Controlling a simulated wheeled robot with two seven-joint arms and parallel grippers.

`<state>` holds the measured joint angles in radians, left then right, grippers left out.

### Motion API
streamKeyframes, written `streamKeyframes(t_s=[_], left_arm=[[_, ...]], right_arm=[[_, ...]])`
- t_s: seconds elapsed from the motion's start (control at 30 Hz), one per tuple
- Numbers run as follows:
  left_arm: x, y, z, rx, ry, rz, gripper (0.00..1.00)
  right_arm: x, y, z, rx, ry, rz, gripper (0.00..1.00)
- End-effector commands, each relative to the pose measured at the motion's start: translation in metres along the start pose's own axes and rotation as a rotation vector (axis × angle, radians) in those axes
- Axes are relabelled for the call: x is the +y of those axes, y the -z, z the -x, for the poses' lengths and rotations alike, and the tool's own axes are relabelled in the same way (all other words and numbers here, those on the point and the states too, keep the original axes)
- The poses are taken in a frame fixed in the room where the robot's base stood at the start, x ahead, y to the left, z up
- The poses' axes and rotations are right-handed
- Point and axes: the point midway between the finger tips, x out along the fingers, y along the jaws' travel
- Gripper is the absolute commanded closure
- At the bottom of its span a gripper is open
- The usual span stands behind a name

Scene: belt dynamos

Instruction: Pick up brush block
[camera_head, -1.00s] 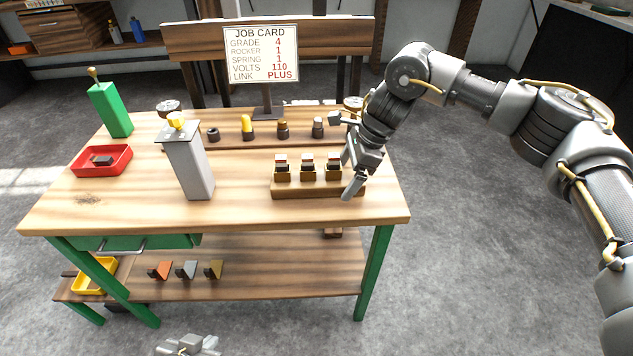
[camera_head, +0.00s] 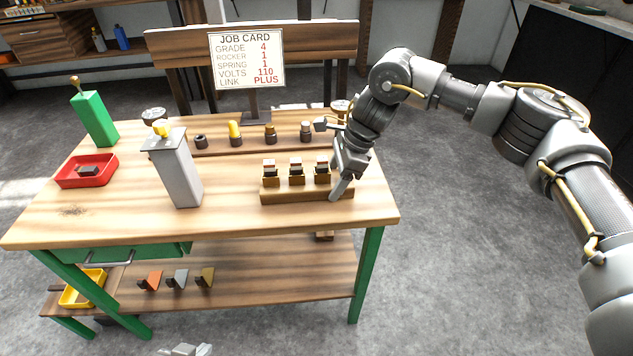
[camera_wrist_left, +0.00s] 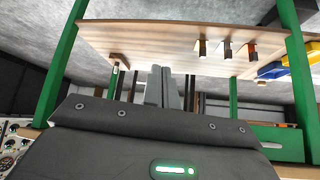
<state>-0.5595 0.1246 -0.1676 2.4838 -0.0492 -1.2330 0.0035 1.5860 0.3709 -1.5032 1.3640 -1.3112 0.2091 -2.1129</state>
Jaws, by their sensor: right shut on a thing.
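Three brush blocks, dark with coppery tops in brass-coloured holders, stand in a row on a wooden rack (camera_head: 300,197): left (camera_head: 270,173), middle (camera_head: 296,173) and right (camera_head: 321,172). My right gripper (camera_head: 340,180) is at the rack's right end, close beside the right block, pointing down. It is shut on a brush block; its fingers hide most of the grip. My left gripper (camera_head: 185,350) shows at the bottom edge, low in front of the table. In the left wrist view its fingers (camera_wrist_left: 163,85) are together and empty.
A grey post with a yellow knob (camera_head: 178,175) stands left of the rack. Behind are small parts (camera_head: 270,134) and the job card (camera_head: 247,60). A red tray (camera_head: 75,182) and green block (camera_head: 95,118) are at left. The lower shelf holds wedges (camera_head: 177,279) and a yellow tray (camera_head: 70,298).

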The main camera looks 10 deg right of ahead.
Motion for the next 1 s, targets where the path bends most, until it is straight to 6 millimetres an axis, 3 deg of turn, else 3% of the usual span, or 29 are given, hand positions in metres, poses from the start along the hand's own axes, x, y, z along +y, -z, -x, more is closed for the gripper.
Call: streamKeyframes(t_s=[0.27, 0.47, 0.77, 1.0], left_arm=[[-0.001, -0.002, 0.002, -0.018, 0.003, 0.004, 1.00], [-0.006, -0.016, 0.005, -0.089, 0.014, 0.017, 1.00], [-0.011, -0.035, 0.012, -0.198, 0.026, 0.038, 1.00], [-0.014, -0.042, 0.014, -0.237, 0.031, 0.046, 1.00]], right_arm=[[-0.001, -0.006, 0.013, -0.003, 0.003, 0.001, 0.73], [0.000, -0.015, 0.033, -0.003, 0.003, 0.002, 0.73], [0.042, -0.040, 0.076, -0.004, 0.004, 0.008, 0.73], [0.094, -0.057, 0.097, -0.002, 0.002, 0.007, 0.73]])
